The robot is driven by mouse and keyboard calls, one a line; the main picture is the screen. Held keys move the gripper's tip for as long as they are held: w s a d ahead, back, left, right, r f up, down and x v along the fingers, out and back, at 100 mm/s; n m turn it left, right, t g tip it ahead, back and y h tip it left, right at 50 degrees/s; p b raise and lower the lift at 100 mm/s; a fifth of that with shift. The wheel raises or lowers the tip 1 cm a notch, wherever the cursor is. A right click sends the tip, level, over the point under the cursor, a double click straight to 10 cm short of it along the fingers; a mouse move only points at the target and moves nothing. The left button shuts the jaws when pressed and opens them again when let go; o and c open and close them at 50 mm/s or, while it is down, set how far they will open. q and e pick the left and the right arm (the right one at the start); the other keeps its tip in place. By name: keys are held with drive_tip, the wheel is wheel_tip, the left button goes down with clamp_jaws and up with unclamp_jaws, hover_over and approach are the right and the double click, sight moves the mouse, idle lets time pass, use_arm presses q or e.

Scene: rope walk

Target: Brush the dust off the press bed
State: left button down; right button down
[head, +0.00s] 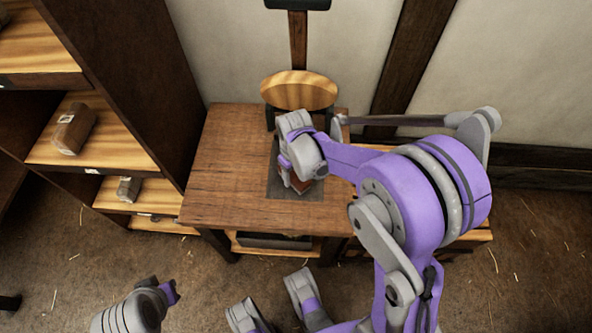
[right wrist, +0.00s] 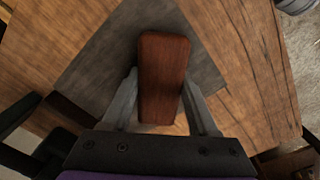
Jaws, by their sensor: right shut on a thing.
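The press bed appears to be the dark grey flat plate (head: 283,190) on the wooden table, partly hidden by my right arm. It also shows in the right wrist view (right wrist: 100,65). My right gripper (head: 300,183) is over this plate. In the right wrist view my right gripper (right wrist: 160,105) is shut on a reddish-brown wooden block, probably the brush (right wrist: 162,75). It lies between the two grey fingers, above or on the plate; I cannot tell whether it touches. No bristles show. I cannot make out dust on the plate.
The wooden table (head: 215,170) has bare room left of the plate. A round wooden piece (head: 300,90) stands behind the plate, before a dark post (head: 298,40). Shelves at left hold a brown package (head: 74,128) and a smaller item (head: 129,189). A wall stands behind.

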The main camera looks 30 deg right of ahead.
drive_tip(key=shift+w+a+f, duration=0.1)
drive_tip(key=shift+w+a, duration=0.25)
drive_tip(key=shift+a, duration=0.25)
drive_tip(key=shift+w+d, duration=0.55)
drive_tip(key=shift+w, duration=0.35)
drive_tip(key=shift+w+d, duration=0.55)
drive_tip(key=shift+w, duration=0.35)
drive_tip(key=shift+r, duration=0.2)
drive_tip(key=shift+r+p, duration=1.75)
drive_tip(key=shift+r, duration=1.15)
drive_tip(key=shift+r, duration=0.1)
drive_tip(key=shift+r+p, duration=1.05)
drive_tip(key=shift+r, duration=0.4)
drive_tip(key=shift+a, duration=0.1)
